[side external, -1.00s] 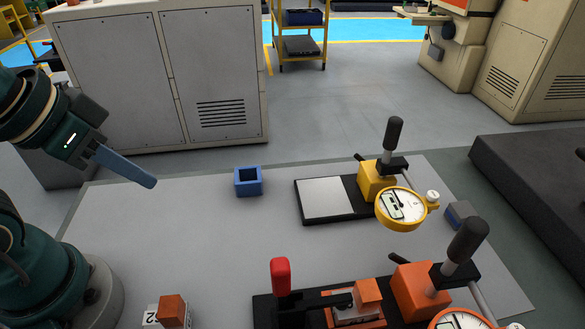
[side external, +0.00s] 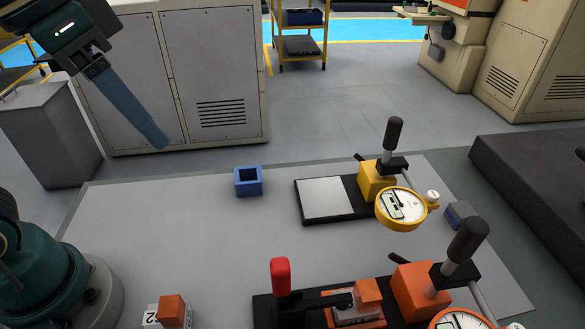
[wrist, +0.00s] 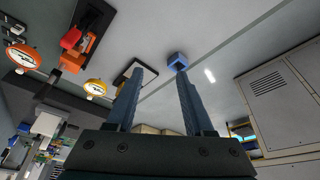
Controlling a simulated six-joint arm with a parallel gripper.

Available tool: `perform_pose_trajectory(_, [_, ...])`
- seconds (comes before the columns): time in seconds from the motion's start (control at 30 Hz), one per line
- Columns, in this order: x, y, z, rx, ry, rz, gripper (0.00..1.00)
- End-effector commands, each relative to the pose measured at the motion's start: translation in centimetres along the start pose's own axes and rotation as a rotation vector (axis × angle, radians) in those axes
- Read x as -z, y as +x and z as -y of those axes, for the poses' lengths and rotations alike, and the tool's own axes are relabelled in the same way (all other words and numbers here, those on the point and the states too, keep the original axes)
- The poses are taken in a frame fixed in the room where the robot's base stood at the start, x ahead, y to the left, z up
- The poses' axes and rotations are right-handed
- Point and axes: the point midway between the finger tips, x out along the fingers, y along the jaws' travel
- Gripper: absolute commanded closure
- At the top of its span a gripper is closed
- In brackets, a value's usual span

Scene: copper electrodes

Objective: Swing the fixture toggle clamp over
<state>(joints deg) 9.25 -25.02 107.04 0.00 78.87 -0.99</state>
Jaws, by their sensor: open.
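The toggle clamp has a red-tipped lever (side external: 281,275) that stands upright, with a dark arm (side external: 322,299) reaching right over the fixture on a black base at the front of the table. Its orange block (side external: 368,292) sits at the arm's right end. In the wrist view the red lever tip (wrist: 71,38) shows at upper left. My gripper (side external: 155,140) is up in the air at the left, well away from the clamp and above the table's back edge. In the wrist view my gripper's two blue fingers (wrist: 160,74) are apart with nothing between them.
A dial gauge stand with a yellow block (side external: 376,182) stands at the back, and one with an orange block (side external: 420,288) stands right of the clamp. A small blue open box (side external: 248,181) is at the back middle.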

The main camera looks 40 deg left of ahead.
Motion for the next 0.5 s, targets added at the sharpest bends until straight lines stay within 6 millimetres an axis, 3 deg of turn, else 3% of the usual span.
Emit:
perform_pose_trajectory(0.23, [3.6,-1.9,-4.6,-0.055,0.193,0.115,0.47])
perform_pose_trajectory(0.5, [4.8,-1.0,-11.9,-0.093,0.439,0.238,0.47])
